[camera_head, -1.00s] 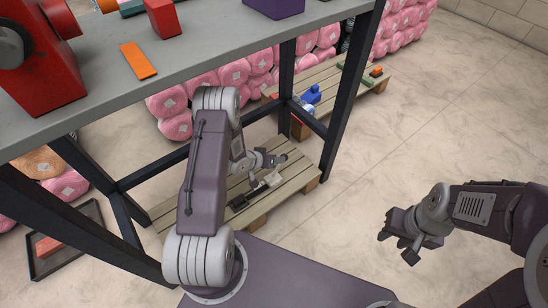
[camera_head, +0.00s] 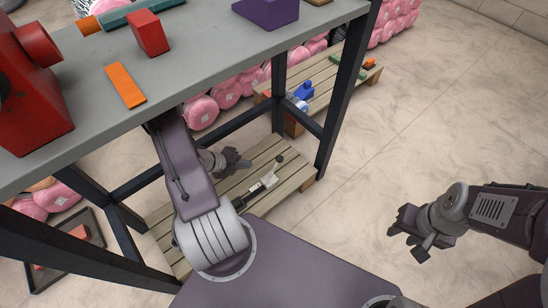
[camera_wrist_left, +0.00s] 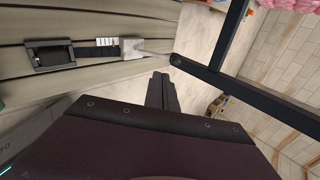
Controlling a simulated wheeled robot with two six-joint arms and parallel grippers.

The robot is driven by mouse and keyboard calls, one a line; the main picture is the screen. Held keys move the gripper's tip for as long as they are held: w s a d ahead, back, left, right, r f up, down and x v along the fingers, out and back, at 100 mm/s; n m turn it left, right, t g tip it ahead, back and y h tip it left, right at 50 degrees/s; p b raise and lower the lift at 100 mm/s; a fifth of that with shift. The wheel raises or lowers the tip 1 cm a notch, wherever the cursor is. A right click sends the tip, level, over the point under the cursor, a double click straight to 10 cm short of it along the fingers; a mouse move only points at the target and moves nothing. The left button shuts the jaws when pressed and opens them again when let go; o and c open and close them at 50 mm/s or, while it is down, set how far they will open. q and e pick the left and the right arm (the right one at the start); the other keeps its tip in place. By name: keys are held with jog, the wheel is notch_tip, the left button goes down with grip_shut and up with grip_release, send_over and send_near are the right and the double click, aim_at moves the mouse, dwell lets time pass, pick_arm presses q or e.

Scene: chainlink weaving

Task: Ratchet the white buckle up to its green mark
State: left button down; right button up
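The white buckle (camera_head: 269,181) lies on the slatted pallet under the table. It also shows in the left wrist view (camera_wrist_left: 131,48), at the end of a black strap (camera_wrist_left: 90,52) from a black block (camera_wrist_left: 49,57). A grey lever rises from the buckle to a dark knob (camera_head: 280,159). Small red and white marks sit beside the buckle on the strap; I cannot make out a green mark. My left gripper (camera_head: 240,160) is left of the knob, apart from it and empty. Its fingers look together in the left wrist view (camera_wrist_left: 162,90). My right gripper (camera_head: 404,240) is open and empty over the floor.
The grey tabletop (camera_head: 200,68) hangs above the pallet (camera_head: 290,183), with dark legs and crossbars (camera_head: 300,118) close around my left arm. A second pallet (camera_head: 325,88) holds a blue object (camera_head: 303,91). Floor at the right is clear.

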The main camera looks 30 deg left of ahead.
pick_arm(q)
jog(key=b+x, duration=0.2)
jog(key=x, duration=0.2)
jog(key=w+r+b+x, duration=0.1)
jog(key=b+x, duration=0.2)
jog(key=x, duration=0.1)
jog(key=b+x, duration=0.2)
jog(key=x, duration=0.2)
jog(key=shift+w+d+f, duration=0.15)
jog(key=shift+w+d, duration=0.25)
jog(key=shift+w+d+b, duration=0.2)
jog(key=shift+w+b, duration=0.1)
jog(key=shift+w, duration=0.05)
